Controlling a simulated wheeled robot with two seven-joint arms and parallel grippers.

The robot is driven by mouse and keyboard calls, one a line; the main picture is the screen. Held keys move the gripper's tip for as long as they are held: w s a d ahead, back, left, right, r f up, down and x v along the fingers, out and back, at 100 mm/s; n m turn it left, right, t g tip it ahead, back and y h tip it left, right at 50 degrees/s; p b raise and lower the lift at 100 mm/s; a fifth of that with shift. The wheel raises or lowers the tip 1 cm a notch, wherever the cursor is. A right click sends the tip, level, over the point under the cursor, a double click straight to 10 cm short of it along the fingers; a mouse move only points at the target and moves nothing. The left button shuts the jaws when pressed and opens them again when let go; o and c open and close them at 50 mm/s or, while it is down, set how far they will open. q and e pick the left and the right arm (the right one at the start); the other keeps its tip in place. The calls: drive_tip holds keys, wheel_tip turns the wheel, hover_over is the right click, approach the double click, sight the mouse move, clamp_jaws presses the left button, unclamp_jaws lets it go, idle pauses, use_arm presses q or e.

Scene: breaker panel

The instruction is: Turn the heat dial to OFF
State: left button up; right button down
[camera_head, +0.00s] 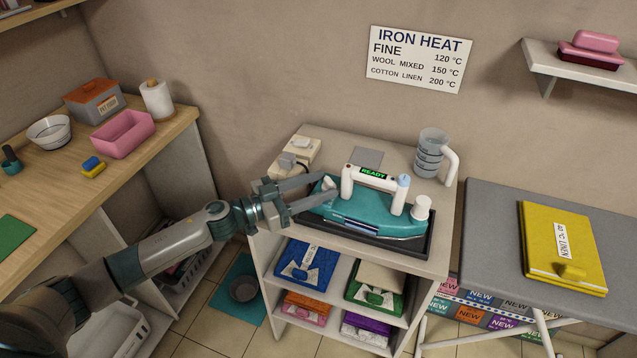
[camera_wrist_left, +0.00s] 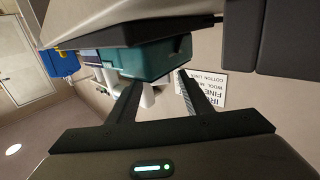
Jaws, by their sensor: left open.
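A teal iron (camera_head: 385,220) with a white handle and a green READY display (camera_head: 373,173) rests on a dark tray (camera_head: 435,238) on the shelf unit's top. A small white knob (camera_head: 329,183) is at its left end; another white knob (camera_head: 422,206) is at its right end. I cannot read dial markings or tell which knob is the heat dial. My left gripper (camera_head: 327,188) is open, its fingers reaching to either side of the left knob; contact is unclear. In the left wrist view, its fingers (camera_wrist_left: 160,88) point at the teal body (camera_wrist_left: 150,60). My right gripper is not in view.
A socket block (camera_head: 300,150) with a plug sits behind the gripper. A grey measuring cup (camera_head: 431,150) stands behind the iron. An ironing board (camera_head: 490,225) with yellow folded linen (camera_head: 562,240) is at right. A wooden counter (camera_head: 50,200) is at left.

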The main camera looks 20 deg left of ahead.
use_arm(q)
drive_tip(key=shift+w+d, duration=0.1)
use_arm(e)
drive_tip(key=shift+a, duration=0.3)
use_arm(q)
drive_tip(key=c, duration=1)
drive_tip(key=shift+c, duration=0.2)
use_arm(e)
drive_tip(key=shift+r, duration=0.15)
